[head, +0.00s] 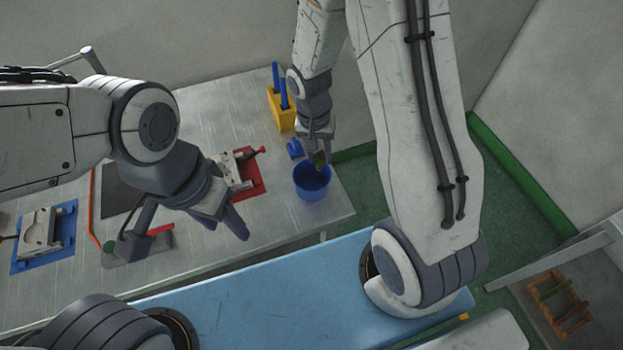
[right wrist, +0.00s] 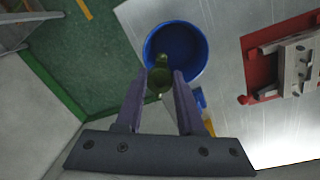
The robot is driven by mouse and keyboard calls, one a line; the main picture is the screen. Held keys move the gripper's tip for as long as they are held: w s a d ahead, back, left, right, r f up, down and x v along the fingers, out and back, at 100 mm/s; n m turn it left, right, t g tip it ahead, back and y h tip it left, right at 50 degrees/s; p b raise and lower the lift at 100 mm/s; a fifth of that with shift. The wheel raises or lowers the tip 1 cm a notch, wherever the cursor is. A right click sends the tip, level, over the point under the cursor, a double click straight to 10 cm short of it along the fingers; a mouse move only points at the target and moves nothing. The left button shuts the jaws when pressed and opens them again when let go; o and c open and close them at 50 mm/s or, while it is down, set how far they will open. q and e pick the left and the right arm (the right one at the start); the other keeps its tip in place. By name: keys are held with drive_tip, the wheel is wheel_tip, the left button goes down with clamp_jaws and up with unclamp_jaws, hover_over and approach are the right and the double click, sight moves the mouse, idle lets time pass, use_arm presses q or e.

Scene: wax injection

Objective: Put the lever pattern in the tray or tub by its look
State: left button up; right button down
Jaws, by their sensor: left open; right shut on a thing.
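The lever pattern (right wrist: 160,78) is a small green piece. My right gripper (right wrist: 161,80) is shut on it and holds it over the blue tub (right wrist: 203,48). In the head view the green piece (head: 319,160) shows between the fingertips of my right gripper (head: 319,155), above the mouth of the tub (head: 312,189). The tub looks empty in the part that shows. My left gripper (head: 228,226) is open and empty, above the front part of the metal table. I cannot pick out the tray with certainty.
A mould on a red mat (head: 255,184) lies left of the tub. Another mould sits on a blue mat (head: 62,252) at far left. A yellow holder (head: 279,113) with blue handles stands behind the tub. The table's right edge (head: 346,195) is near the tub.

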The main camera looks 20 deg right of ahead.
sight(319, 164)
wheel_tip(319, 164, down, 4)
drive_tip(key=b, duration=0.2)
drive_tip(key=shift+b, duration=0.3)
drive_tip(key=shift+c, duration=2.2)
unclamp_jaws()
drive_tip(key=r, duration=0.7)
drive_tip(key=a+r+b, duration=0.1)
drive_tip(key=r, duration=0.2)
drive_tip(key=shift+w+r, duration=0.2)
drive_tip(key=shift+r, duration=0.05)
drive_tip(key=s+a+r+n+y, duration=0.1)
drive_tip(key=s+a+r+n, duration=0.2)
drive_tip(key=s+a+n, duration=0.3)
drive_tip(key=s+a+r+n+y, duration=0.1)
drive_tip(key=s+a+r+n, duration=0.2)
drive_tip(key=s, duration=1)
drive_tip(key=a+n, duration=0.2)
drive_tip(key=n, duration=0.2)
drive_tip(key=shift+s+a+t, duration=0.3)
drive_tip(key=shift+a, duration=0.1)
